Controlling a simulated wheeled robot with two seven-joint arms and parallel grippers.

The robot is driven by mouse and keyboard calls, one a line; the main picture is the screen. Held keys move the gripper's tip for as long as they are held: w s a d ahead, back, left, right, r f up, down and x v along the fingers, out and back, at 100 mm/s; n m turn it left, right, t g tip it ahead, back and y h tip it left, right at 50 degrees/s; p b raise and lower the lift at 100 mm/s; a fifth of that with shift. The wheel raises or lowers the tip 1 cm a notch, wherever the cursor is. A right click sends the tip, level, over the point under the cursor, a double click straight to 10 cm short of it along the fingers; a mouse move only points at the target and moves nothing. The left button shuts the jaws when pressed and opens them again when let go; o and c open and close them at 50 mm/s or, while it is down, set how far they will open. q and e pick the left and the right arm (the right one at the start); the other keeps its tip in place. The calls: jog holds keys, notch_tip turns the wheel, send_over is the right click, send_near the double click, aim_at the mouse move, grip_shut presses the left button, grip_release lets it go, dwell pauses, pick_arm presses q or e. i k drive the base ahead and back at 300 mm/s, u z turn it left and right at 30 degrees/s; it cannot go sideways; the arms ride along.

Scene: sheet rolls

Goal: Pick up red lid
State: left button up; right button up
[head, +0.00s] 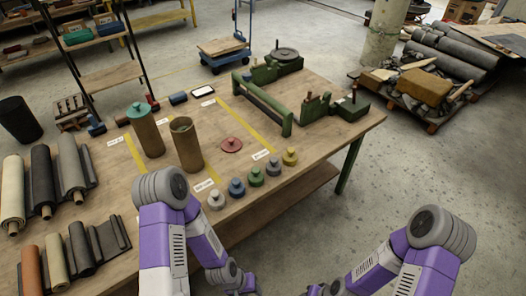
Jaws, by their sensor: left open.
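The red lid (231,145) is a flat round disc with a small knob. It lies on the wooden table (325,160), right of an open-topped brown tube (187,146). Another upright brown tube (148,133) farther left has a teal lid (137,110) on top. My left gripper (240,281) shows only in small part low in the picture, in front of the table's near edge. It is open and well apart from the red lid. My right arm comes in at the lower right; its gripper cannot be made out.
Several small knobbed pieces (255,177) stand in a row between the red lid and the near edge. A green bar frame (262,104) stands behind the lid. Sheet rolls (41,180) lie at the left.

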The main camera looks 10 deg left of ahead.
aim_at(230, 145)
jog(key=z, duration=1)
jog(key=i, duration=1)
jog(key=u, duration=0.9)
